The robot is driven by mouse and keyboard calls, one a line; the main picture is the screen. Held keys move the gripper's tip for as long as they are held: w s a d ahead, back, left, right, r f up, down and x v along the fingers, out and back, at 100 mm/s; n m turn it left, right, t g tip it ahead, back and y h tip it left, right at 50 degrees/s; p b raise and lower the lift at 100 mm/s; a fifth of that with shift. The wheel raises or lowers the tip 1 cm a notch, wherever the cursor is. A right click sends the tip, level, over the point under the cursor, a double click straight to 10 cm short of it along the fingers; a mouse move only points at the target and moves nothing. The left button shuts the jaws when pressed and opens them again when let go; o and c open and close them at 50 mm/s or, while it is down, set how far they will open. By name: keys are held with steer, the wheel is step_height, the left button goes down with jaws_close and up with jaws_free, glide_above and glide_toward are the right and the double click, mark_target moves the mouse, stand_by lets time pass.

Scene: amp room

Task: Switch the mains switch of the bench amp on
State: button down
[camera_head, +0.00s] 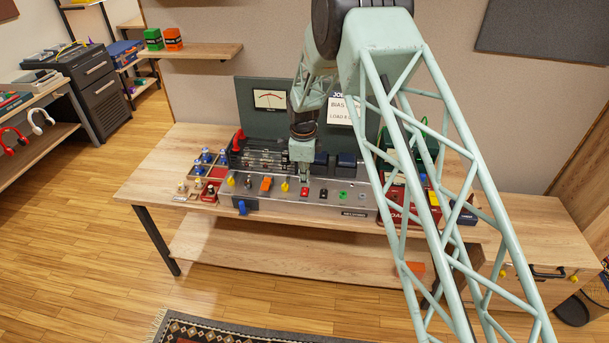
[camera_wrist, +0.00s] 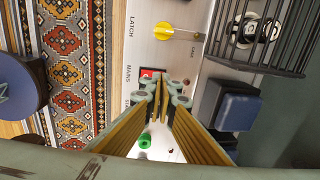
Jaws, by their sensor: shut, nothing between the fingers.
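The bench amp (camera_head: 265,201) is a long grey control box on the wooden bench, with a row of coloured controls on its sloping panel. Its mains switch (camera_wrist: 146,73) is a small red rocker beside the MAINS label in the wrist view, partly hidden by my fingers. A small red and dark control right of a yellow knob in the head view (camera_head: 305,192) appears to be the same switch. I cannot tell which way the rocker is tilted. My gripper (camera_wrist: 165,88) is shut and empty, its tips beside the switch. In the head view my gripper (camera_head: 304,177) hangs just behind it; contact is unclear.
The yellow latch knob (camera_wrist: 176,31) and a green control (camera_wrist: 145,141) flank the switch. Dark blue blocks (camera_wrist: 238,106) and a black cage (camera_wrist: 258,35) stand behind the panel. A red box (camera_head: 396,206) stands at the bench's right. Floor in front is mostly clear.

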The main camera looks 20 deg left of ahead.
mark_target(305, 191)
steer(key=shift+w+f, duration=0.1)
steer(key=shift+f, duration=0.85)
steer(key=shift+f, duration=0.2)
steer(key=shift+w+f+b, duration=0.15)
steer(key=shift+f+b, duration=0.15)
steer(key=shift+b, duration=0.45)
steer(key=shift+r, duration=0.15)
steer(key=shift+s, duration=0.35)
steer(key=shift+s+d+r, duration=0.15)
steer(key=shift+s, duration=0.2)
steer(key=shift+s, duration=0.1)
